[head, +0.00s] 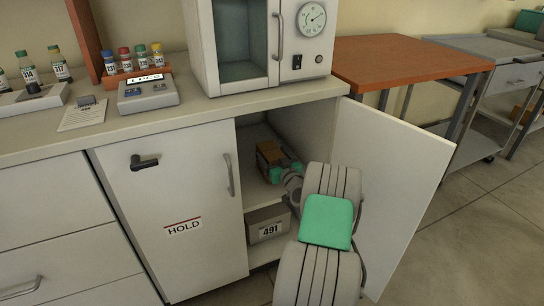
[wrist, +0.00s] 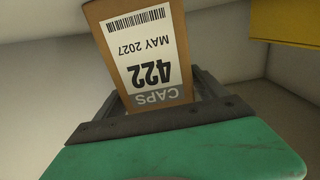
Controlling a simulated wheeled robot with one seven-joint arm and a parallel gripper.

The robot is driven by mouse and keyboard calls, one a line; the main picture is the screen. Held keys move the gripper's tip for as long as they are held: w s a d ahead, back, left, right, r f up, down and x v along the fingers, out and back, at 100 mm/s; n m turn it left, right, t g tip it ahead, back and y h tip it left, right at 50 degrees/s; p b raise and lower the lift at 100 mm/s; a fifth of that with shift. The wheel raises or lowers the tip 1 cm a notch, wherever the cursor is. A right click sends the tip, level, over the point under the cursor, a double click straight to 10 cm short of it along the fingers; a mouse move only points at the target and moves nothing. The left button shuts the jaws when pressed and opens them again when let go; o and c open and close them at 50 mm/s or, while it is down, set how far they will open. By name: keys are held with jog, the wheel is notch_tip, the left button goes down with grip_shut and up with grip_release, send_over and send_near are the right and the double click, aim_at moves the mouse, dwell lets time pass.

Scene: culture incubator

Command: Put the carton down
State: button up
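The carton (wrist: 150,50) is brown, with a white label reading CAPS, 422 and MAY 2027, upside down in the wrist view. In the head view the carton (head: 272,153) is inside the open cabinet, at its upper compartment. My gripper (wrist: 158,85) has a dark finger on each side of the carton and appears shut on it. In the head view my gripper (head: 282,170) reaches in through the open doorway. The carton's underside is hidden, so I cannot tell whether it touches the shelf (head: 258,192).
A box marked 491 (head: 268,225) stands in the compartment below. The open door (head: 395,175) is to the right of my arm. The closed door marked HOLD (head: 170,200) is to the left. A yellow object (wrist: 288,22) shows at the wrist view's upper right.

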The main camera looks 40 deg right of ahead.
jog(key=shift+o, duration=0.2)
jog(key=shift+r+p, duration=0.25)
jog(key=shift+p, duration=0.1)
jog(key=shift+p+v, duration=0.75)
jog(key=shift+v, duration=5.25)
jog(key=shift+a+f, duration=0.1)
